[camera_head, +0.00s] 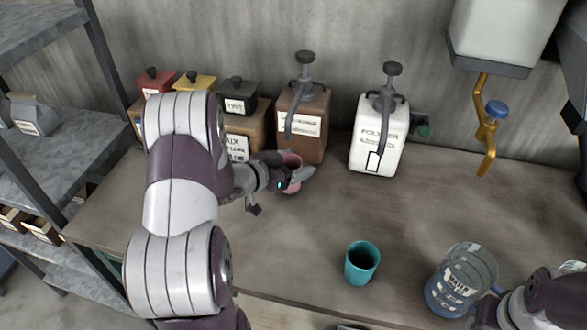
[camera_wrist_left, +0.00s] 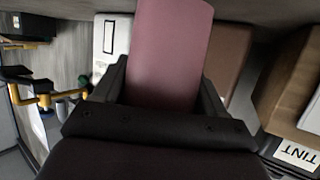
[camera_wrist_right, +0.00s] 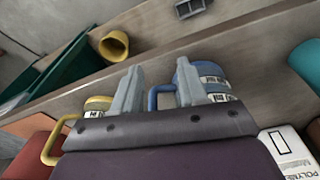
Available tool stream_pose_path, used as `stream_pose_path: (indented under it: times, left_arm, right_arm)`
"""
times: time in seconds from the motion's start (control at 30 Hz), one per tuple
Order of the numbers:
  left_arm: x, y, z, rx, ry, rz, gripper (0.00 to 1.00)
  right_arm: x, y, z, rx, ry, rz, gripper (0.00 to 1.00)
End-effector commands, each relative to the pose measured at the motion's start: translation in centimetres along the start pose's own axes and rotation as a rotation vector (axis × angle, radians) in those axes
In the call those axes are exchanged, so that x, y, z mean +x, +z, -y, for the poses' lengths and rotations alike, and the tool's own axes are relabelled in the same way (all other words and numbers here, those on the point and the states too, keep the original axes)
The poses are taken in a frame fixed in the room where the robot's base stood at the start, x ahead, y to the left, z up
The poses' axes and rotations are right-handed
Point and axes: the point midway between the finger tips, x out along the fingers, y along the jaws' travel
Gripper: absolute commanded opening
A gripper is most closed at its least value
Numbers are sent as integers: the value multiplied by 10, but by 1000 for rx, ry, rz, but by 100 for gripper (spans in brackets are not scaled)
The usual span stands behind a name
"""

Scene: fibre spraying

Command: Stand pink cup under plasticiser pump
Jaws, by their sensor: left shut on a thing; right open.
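The pink cup (camera_head: 292,172) is in my left gripper (camera_head: 284,178), in front of the brown pump bottle (camera_head: 312,130). The bottle's grey spout (camera_head: 288,125) points down above the cup. I cannot tell whether they line up or whether the cup touches the table. The bottle's label is too small to read. In the left wrist view the cup (camera_wrist_left: 170,50) fills the space between the fingers, with the brown bottle (camera_wrist_left: 230,50) behind it. My right gripper (camera_wrist_right: 157,85) is open and empty, near the blue jug (camera_wrist_right: 207,82).
The white POLYMER pump bottle (camera_head: 378,135) stands right of the brown one. A teal cup (camera_head: 361,263) and the clear blue jug (camera_head: 462,280) stand nearer the front. The TINT box (camera_head: 236,97) is at the left back. A gold tap (camera_head: 485,130) hangs at right. The middle table is clear.

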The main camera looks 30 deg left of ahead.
Motion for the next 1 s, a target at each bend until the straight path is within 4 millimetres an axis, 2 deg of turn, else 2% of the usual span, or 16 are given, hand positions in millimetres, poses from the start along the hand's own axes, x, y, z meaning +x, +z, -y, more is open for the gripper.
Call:
stream_pose_path:
  times: [0.03, 0.1, 0.43, 0.47, 0.53, 0.87, 1.0]
  left_arm:
    - [4, 10, 0, -2, 1, 2, 38]
    - [6, 16, 0, 0, 1, 1, 38]
    - [7, 19, 0, 1, 0, 0, 38]
    - [7, 19, 0, 1, 0, 0, 75]
    - [7, 18, 0, 1, 0, 0, 97]
    - [6, 15, 0, 2, 0, 0, 97]
    - [-10, 14, 1, 0, -4, 0, 97]
  right_arm:
    - [2, 0, 0, 0, 0, 0, 43]
    - [2, 0, 0, 0, 0, 0, 43]
    - [4, 0, 0, 0, 0, 0, 43]
    - [4, 0, 0, 0, 0, 0, 43]
    - [4, 0, 0, 0, 0, 0, 43]
    - [1, 0, 0, 0, 0, 0, 43]
    - [1, 0, 0, 0, 0, 0, 43]
